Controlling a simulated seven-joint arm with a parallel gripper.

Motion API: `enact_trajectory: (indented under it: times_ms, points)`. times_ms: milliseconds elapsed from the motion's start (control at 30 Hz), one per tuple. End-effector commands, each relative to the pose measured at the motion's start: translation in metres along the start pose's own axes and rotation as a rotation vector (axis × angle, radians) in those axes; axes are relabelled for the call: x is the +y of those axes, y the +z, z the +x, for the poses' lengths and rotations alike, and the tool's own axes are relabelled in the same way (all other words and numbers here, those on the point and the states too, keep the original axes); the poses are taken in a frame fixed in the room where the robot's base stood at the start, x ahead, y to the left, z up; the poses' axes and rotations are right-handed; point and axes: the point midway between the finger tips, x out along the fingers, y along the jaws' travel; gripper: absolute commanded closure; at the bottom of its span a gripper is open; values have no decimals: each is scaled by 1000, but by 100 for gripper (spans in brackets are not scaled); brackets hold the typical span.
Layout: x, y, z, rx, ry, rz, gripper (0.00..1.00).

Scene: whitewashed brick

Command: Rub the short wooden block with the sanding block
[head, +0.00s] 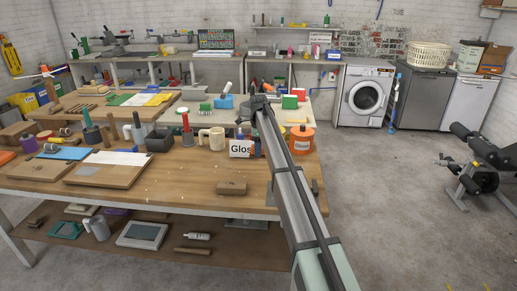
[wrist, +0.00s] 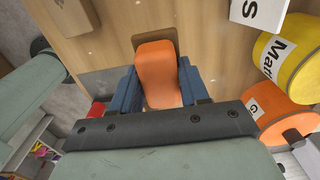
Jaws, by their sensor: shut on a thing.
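In the wrist view my gripper (wrist: 160,84) is shut on an orange block with a brown edge at its far end, which I take to be the sanding block (wrist: 160,70). Its two blue fingers press on its sides. The short wooden block (head: 231,188) lies flat near the bench's front edge. It also shows in the wrist view (wrist: 78,14), cut off at the top left, apart from the held block. In the head view my gripper (head: 257,104) is above the bench, right of the wooden block, and my arm hides what it holds.
A white sign card (head: 240,148) stands behind the wooden block. An orange can (head: 301,138) stands right of my arm, and a yellow can (wrist: 285,60) is near it. A mug (head: 213,138) and a flat wooden board (head: 104,170) are left. Bare bench top surrounds the block.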

Motion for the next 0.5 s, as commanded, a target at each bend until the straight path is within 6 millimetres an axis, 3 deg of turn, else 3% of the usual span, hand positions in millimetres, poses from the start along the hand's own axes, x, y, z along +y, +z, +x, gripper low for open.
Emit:
enact_trajectory:
  times_ms: [167,333,500]
  points:
    - [-6,-23,-2,0,-2,24,80]
    - [-5,-76,-12,-3,-14,77,80]
    - [31,-131,-18,-5,-25,125,80]
